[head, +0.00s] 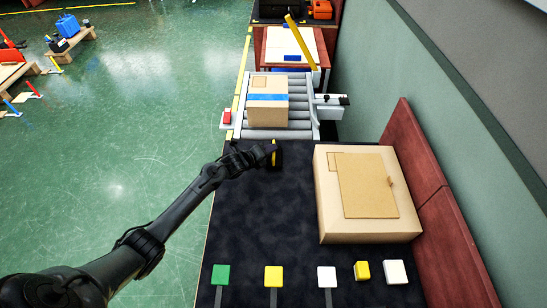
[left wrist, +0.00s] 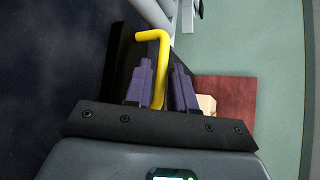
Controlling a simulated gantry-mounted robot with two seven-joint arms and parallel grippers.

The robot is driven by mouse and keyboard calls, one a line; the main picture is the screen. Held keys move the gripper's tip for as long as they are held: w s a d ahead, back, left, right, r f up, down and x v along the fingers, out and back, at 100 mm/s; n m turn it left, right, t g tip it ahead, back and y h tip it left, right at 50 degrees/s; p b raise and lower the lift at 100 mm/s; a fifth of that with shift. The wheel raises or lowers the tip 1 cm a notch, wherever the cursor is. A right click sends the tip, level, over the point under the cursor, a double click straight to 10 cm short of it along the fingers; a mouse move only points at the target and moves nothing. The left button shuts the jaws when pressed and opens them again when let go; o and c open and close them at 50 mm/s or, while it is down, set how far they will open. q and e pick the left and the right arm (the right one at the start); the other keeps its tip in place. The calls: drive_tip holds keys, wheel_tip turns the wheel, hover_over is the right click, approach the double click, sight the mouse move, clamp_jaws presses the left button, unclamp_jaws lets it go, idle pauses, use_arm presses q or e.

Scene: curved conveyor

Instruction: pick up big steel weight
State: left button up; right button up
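The big steel weight (head: 277,164) is a dark block with a yellow handle, standing on the black table just in front of the roller conveyor. My left gripper (head: 267,153) is at the weight and covers part of it. In the left wrist view the bent yellow handle (left wrist: 161,60) of the weight runs down between the two purple fingers of my left gripper (left wrist: 163,82). The fingers are close together on either side of the handle and look shut on it. Part of the weight's dark body shows behind them. My right gripper is not in view.
A large cardboard box (head: 330,220) stands on the table's right side. A smaller taped box (head: 267,110) sits on the roller conveyor (head: 300,134) behind the weight. Green, yellow and white buttons (head: 327,277) line the front. The table's left middle is clear.

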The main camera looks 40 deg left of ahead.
use_arm(q)
drive_tip(key=shift+b+x, duration=0.35)
drive_tip(key=shift+x, duration=1.15)
drive_tip(key=shift+c, duration=0.3)
clamp_jaws()
drive_tip(key=shift+r, duration=0.3)
